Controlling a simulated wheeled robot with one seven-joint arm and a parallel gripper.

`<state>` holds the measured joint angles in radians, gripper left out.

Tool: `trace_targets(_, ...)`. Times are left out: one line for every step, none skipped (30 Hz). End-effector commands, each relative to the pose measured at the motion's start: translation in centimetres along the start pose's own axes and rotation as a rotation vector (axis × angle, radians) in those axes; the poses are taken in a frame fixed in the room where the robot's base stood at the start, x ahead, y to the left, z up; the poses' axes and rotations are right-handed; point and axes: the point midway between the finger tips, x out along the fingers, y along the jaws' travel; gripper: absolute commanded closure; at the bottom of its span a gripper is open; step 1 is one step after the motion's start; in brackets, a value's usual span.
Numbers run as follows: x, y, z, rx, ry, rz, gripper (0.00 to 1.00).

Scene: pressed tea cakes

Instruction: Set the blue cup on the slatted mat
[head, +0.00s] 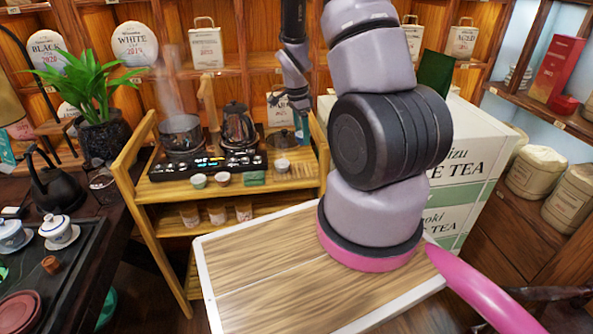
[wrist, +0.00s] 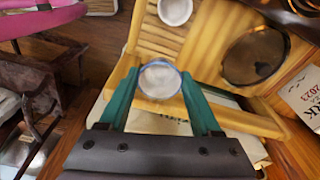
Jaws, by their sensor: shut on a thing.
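My gripper (wrist: 160,90) has teal fingers that are shut on the blue cup (wrist: 160,64), seen from above with a blue rim and pale inside. In the wrist view the cup sits between the fingertips, over light wood. A slatted wooden surface (wrist: 152,50) shows beyond it; I cannot tell whether this is the mat or the stand's top. I cannot tell whether the cup touches the wood.
A white cup (wrist: 175,10) and a dark round vessel (wrist: 254,56) are close to the held cup. On the stand are a black tray (head: 167,170), a dark kettle (head: 237,124), a glass pot (head: 180,133) and small cups (head: 222,179). White tea boxes (head: 470,150) stand right.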

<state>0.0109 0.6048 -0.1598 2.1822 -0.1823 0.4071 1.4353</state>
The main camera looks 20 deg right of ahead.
Motion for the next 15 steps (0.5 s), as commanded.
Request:
trace_targets(0.4, 0.1, -0.1, 0.026, 0.001, 0.003, 0.89)
trace_targets(0.8, 0.1, -0.1, 0.037, 0.002, 0.004, 0.89)
trace_targets(1.5, 0.2, -0.1, 0.048, 0.002, 0.007, 0.89)
trace_targets(2.0, 0.2, 0.0, 0.05, 0.003, 0.007, 0.89)
trace_targets(2.6, 0.2, 0.0, 0.053, 0.002, 0.008, 0.89)
trace_targets(3.4, 0.2, 0.1, 0.053, 0.002, 0.007, 0.89)
trace_targets(3.9, 0.2, 0.2, 0.052, 0.003, 0.007, 0.89)
trace_targets(4.4, 0.2, 0.2, 0.052, 0.003, 0.007, 0.89)
trace_targets(5.0, 0.2, 0.3, 0.051, 0.003, 0.006, 0.89)
trace_targets(5.4, 0.2, 0.4, 0.051, 0.002, 0.006, 0.89)
trace_targets(5.7, 0.1, 0.4, 0.051, 0.002, 0.004, 0.89)
trace_targets(5.9, 0.1, 0.4, 0.051, 0.002, 0.003, 0.89)
trace_targets(6.1, 0.1, 0.5, 0.051, 0.002, 0.003, 0.89)
trace_targets(6.3, 0.1, 0.5, 0.051, 0.002, 0.004, 0.89)
trace_targets(6.6, 0.1, 0.5, 0.051, 0.002, 0.004, 0.89)
